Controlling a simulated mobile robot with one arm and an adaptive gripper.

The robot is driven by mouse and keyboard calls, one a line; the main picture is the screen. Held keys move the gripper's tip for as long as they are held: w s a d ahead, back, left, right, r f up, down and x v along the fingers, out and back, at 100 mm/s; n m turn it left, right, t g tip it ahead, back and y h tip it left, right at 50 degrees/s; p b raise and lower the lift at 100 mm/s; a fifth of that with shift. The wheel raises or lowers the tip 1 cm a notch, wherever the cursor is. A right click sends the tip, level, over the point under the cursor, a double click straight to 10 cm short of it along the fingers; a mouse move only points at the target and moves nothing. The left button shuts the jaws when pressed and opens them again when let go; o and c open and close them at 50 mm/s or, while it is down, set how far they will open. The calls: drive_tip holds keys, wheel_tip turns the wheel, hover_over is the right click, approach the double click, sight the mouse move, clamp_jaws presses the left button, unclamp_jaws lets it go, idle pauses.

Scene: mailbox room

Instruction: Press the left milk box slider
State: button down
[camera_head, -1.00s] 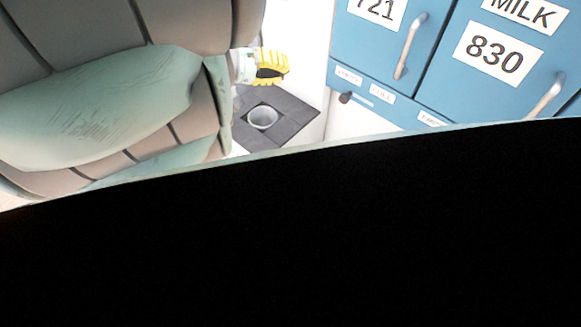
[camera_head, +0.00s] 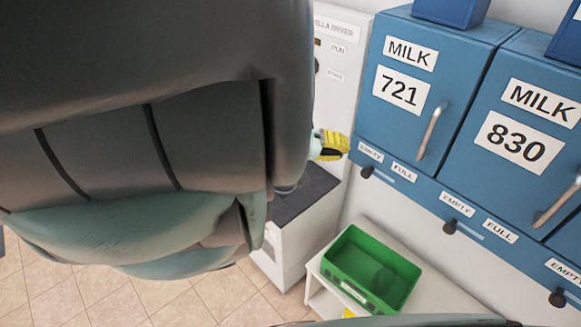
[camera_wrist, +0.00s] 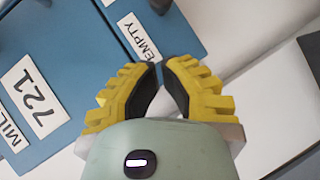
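The left milk box (camera_head: 425,85) is a blue cabinet door labelled MILK 721 with a metal handle. Its slider (camera_head: 366,172) has a dark round knob at the left end of a slot, under the EMPTY label and left of FULL. My gripper (camera_head: 347,145) has yellow-and-black fingers and is just left of the box's lower edge and above the knob in the picture. In the wrist view my gripper (camera_wrist: 162,64) has its fingertips almost together with nothing between them. The blue box (camera_wrist: 50,75) and an EMPTY label (camera_wrist: 139,37) show there.
The MILK 830 box (camera_head: 530,130) and its slider (camera_head: 450,227) are to the right. A green crate (camera_head: 335,260) stands on a white stand (camera_head: 440,290) below. A dark-topped white unit (camera_head: 290,235) is at its left. My arm covers the upper left.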

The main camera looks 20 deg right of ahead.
drive_tip(key=s+d, duration=0.1)
drive_tip(key=s+d+f+p, duration=0.1)
drive_tip(key=shift+s+d+f, duration=0.25)
drive_tip(key=shift+d, duration=0.05)
drive_tip(key=shift+s+d+f, duration=0.25)
drive_tip(key=shift+s+f, duration=0.1)
drive_tip(key=shift+s, duration=0.1)
drive_tip(key=shift+s+d+p, duration=0.15)
drive_tip(key=shift+s+d, duration=0.25)
drive_tip(key=shift+s, duration=0.6)
drive_tip(key=shift+s+d+p, duration=0.1)
drive_tip(key=shift+s+d, duration=0.3)
drive_tip(key=shift+s, duration=0.55)
drive_tip(key=shift+s+d+p, duration=0.15)
drive_tip(key=shift+s+d, duration=0.25)
drive_tip(key=shift+s, duration=0.6)
drive_tip(key=shift+w, duration=0.1)
drive_tip(key=shift+w+a+r, duration=0.1)
drive_tip(key=shift+w+r, duration=0.1)
drive_tip(key=w+b+v, duration=0.1)
drive_tip(key=w+v, duration=0.1)
drive_tip(key=v, duration=1)
drive_tip(key=shift+r+b, duration=0.3)
drive_tip(key=shift+r, duration=0.15)
